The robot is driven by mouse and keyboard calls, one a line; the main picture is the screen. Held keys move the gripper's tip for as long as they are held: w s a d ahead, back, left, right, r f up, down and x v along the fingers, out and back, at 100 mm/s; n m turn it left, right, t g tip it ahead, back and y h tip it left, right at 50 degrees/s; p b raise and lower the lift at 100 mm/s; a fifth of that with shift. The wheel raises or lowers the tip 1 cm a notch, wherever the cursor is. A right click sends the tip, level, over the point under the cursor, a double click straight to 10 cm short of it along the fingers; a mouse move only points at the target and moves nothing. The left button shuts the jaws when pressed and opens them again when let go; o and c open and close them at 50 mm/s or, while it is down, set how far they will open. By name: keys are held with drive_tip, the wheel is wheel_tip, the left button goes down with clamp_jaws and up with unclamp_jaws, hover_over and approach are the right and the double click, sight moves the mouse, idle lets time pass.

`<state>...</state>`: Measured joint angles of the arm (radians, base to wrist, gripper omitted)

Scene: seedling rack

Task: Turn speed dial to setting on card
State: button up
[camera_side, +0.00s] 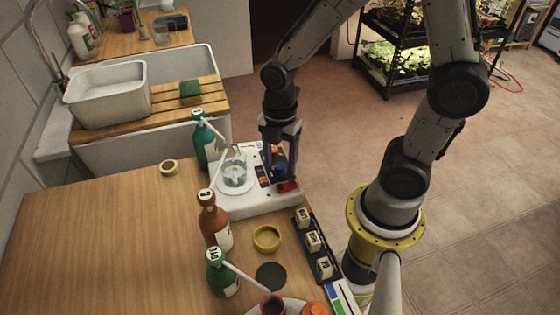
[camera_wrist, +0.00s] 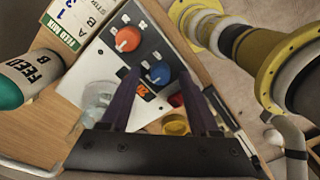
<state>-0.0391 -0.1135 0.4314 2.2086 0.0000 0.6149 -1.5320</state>
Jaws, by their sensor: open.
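The white stirrer unit (camera_side: 262,203) stands on the wooden bench, with a glass beaker of liquid (camera_side: 235,172) on its round plate. In the wrist view its panel carries a blue dial (camera_wrist: 160,74) and an orange dial (camera_wrist: 127,39), each with a white mark. A small orange-lit display (camera_wrist: 145,92) is partly hidden by a finger. My gripper (camera_wrist: 159,71) is open, its fingertips on either side of the blue dial; I cannot tell whether they touch it. My gripper (camera_side: 281,170) also shows over the unit in the side view. The card (camera_wrist: 73,19) reads "FEED MIX", A 1 and B 3.
Pump bottles, teal (camera_side: 203,143), brown (camera_side: 214,222) and green (camera_side: 222,275), line the unit's left and front. The bench's left part is mostly clear.

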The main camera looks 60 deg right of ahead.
drive_tip(key=shift+f, duration=0.5)
clamp_jaws()
